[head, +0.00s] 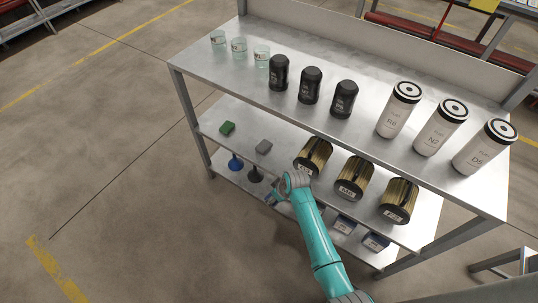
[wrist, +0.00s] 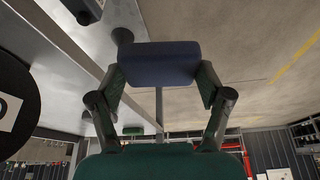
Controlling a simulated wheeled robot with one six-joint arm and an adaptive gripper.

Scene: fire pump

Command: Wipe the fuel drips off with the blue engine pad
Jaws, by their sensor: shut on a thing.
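My gripper (wrist: 162,82) is shut on the blue pad (wrist: 158,62), which sits across both fingertips in the wrist view. In the head view my gripper (head: 274,194) is at the front edge of the rack, low beside the bottom shelf; the pad is barely discernible there. A green pad (head: 227,128) and a grey pad (head: 264,146) lie on the middle shelf (head: 240,150). I cannot make out any fuel drips in either view.
Gold filters (head: 354,178) stand on the middle shelf, right of my gripper. A blue funnel (head: 235,163) and a dark funnel (head: 255,174) are below. The top shelf (head: 215,66) holds glass beakers (head: 239,49), black filters (head: 310,86) and white canisters (head: 440,127). Floor at left is clear.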

